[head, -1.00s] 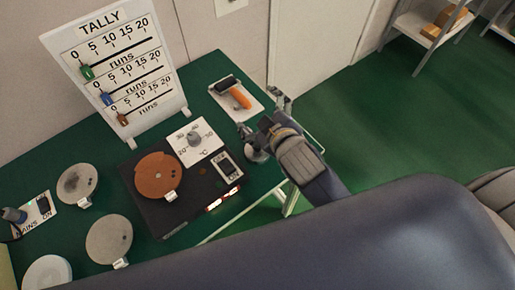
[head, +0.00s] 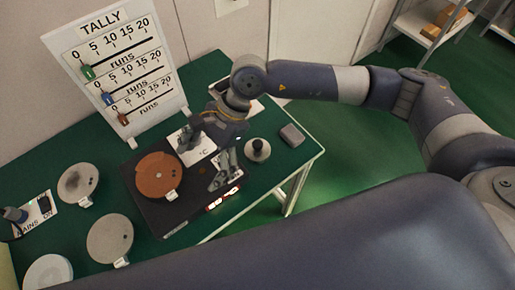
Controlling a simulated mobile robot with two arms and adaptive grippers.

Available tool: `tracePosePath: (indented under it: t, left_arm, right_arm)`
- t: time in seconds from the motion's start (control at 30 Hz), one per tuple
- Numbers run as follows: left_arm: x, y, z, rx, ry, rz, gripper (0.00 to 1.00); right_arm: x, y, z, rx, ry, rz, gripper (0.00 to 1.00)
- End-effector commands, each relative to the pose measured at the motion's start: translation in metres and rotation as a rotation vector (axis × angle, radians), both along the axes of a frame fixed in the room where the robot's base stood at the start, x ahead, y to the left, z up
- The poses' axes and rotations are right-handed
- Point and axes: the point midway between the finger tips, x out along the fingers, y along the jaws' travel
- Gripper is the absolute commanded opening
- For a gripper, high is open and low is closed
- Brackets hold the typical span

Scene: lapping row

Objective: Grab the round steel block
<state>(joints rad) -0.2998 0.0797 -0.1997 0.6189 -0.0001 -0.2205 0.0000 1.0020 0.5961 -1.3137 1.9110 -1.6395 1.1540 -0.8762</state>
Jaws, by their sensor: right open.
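The round steel block (head: 257,151), a silvery disc with a black knob on top, stands on the green table near its right end. My right gripper (head: 203,167) is open and empty, its fingers spread above the black plate unit, to the left of the block and apart from it. My right arm reaches over from the right, behind the block. My left gripper is not in view.
A brown disc (head: 158,175) lies on the black unit (head: 172,221). Pale discs (head: 77,184) lie at left. The tally board (head: 116,68) stands at the back.

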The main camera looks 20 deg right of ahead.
Motion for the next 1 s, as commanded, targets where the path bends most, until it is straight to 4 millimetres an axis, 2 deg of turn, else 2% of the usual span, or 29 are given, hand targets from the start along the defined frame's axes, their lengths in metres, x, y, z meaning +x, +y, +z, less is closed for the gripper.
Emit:
tracePosePath:
  t: [0.03,0.1,0.2,0.3,0.43,0.63,0.83,1.0]
  left_arm:
    - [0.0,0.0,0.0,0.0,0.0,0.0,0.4]
    - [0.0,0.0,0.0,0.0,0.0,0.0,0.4]
    - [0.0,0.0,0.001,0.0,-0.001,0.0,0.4]
    - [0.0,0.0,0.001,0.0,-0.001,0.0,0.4]
    - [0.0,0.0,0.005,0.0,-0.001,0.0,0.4]
    - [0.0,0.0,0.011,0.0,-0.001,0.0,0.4]
    - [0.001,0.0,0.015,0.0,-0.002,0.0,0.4]
    - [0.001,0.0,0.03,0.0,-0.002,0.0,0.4]
  right_arm:
    - [0.018,-0.033,-0.01,-0.129,-0.071,0.035,0.89]
    - [0.038,-0.074,-0.02,-0.284,-0.138,0.076,0.89]
    - [0.058,-0.119,-0.022,-0.45,-0.197,0.113,0.89]
    - [0.069,-0.146,-0.022,-0.546,-0.225,0.129,0.89]
    - [0.072,-0.157,-0.032,-0.587,-0.23,0.136,0.89]
    - [0.072,-0.156,-0.064,-0.584,-0.23,0.136,0.89]
    - [0.072,-0.155,-0.079,-0.582,-0.231,0.135,0.89]
    - [0.071,-0.155,-0.1,-0.583,-0.229,0.137,0.89]
